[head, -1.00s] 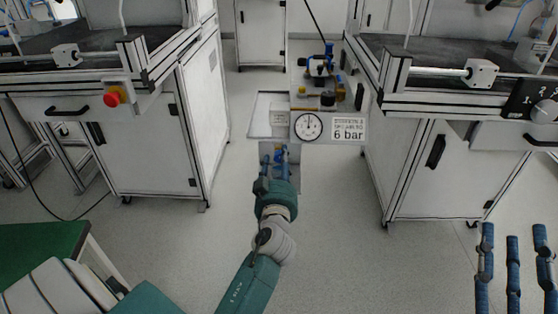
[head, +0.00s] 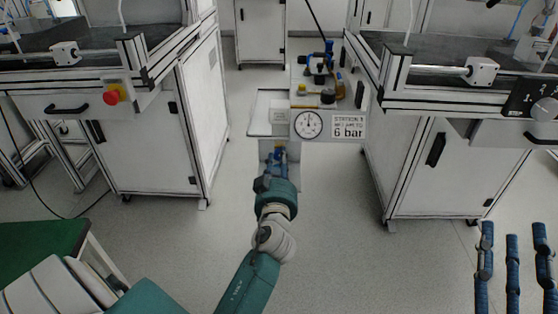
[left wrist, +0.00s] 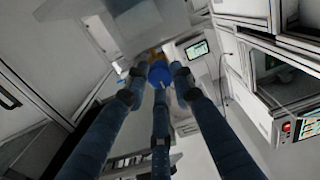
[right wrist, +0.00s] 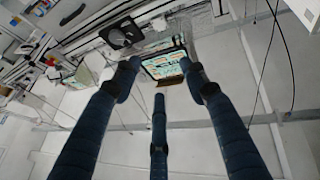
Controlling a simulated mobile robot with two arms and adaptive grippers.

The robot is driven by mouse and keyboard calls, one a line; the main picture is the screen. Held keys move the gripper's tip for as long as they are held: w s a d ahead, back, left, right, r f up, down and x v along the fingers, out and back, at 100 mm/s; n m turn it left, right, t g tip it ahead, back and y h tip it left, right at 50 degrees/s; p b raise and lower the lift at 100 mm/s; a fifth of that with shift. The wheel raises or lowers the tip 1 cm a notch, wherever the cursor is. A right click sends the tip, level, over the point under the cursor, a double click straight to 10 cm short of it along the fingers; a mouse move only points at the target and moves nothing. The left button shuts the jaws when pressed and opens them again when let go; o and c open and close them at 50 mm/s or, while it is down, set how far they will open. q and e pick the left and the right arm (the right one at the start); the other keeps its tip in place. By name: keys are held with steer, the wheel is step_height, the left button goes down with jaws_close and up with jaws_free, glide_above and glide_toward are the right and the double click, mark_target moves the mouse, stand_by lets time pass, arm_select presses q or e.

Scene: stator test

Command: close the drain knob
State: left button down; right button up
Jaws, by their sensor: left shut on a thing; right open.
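The drain knob is a blue round knob (left wrist: 160,73) in the left wrist view, under a grey housing. My left gripper (left wrist: 158,80) is shut on it, with its three blue fingers around the knob. In the head view my left gripper (head: 278,152) reaches up from below to the underside of the pressure station, and its fingers largely hide the knob. My right gripper (head: 512,240) is at the lower right, open and empty. Its three fingers (right wrist: 158,80) are spread in the right wrist view.
The station carries a round gauge (head: 308,124), a "6 bar" label (head: 348,126) and blue fittings (head: 322,65) on top. White cabinets stand left (head: 150,150) and right (head: 435,170). A red button (head: 112,96) sits on the left one.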

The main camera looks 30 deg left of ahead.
arm_select(q)
steer(key=shift+r+m, duration=0.25)
steer(key=shift+m, duration=0.05)
arm_select(e)
steer(key=shift+f, duration=0.1)
arm_select(q)
steer(key=shift+w+d+r+m+p, duration=0.1)
steer(key=shift+m+p, duration=0.85)
steer(key=shift+m, duration=3.15)
steer(key=shift+w+d+m+p, duration=0.1)
steer(key=shift+m+p, duration=0.8)
steer(key=shift+m, duration=3.2)
arm_select(e)
step_height(320, 180, down, 19)
steer(key=s+d+g+h, duration=0.2)
steer(key=d+g+h, duration=0.1)
steer(key=g, duration=0.6)
steer(key=shift+s, duration=0.1)
arm_select(q)
steer(key=c, duration=1.8)
jaws_free()
steer(key=o, duration=0.3)
steer(key=shift+o, duration=0.2)
steer(key=shift+f, duration=0.2)
arm_select(e)
steer(key=shift+g, duration=0.3)
